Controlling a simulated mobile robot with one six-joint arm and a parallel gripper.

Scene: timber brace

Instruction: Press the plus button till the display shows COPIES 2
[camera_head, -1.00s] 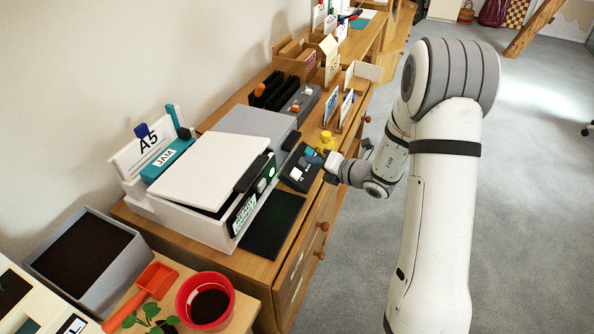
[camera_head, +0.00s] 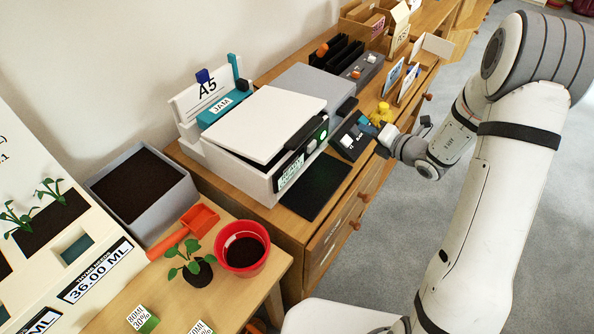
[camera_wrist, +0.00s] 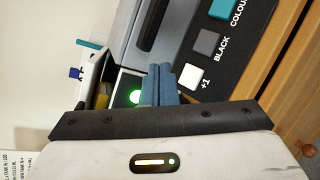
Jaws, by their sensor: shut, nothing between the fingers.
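The printer (camera_head: 262,128) is white and grey with a dark front strip. Its lit display (camera_head: 290,173) is too small to read with certainty. A dark control panel (camera_head: 350,137) stands beside it. In the wrist view the panel carries a white +1 button (camera_wrist: 191,76), a grey BLACK button (camera_wrist: 207,42) and a teal COLOUR button (camera_wrist: 223,9). My gripper (camera_wrist: 171,72) is shut and empty, its blue fingertips close beside the +1 button. I cannot tell whether they touch it. In the head view my gripper (camera_head: 372,130) is at the panel's right side.
A black mat (camera_head: 316,187) lies in front of the printer. A yellow object (camera_head: 382,113) stands behind the panel. A green light (camera_wrist: 135,97) glows on the printer. A soil box (camera_head: 143,190), a red pot (camera_head: 241,252) and a seedling are at lower left. Floor at right is clear.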

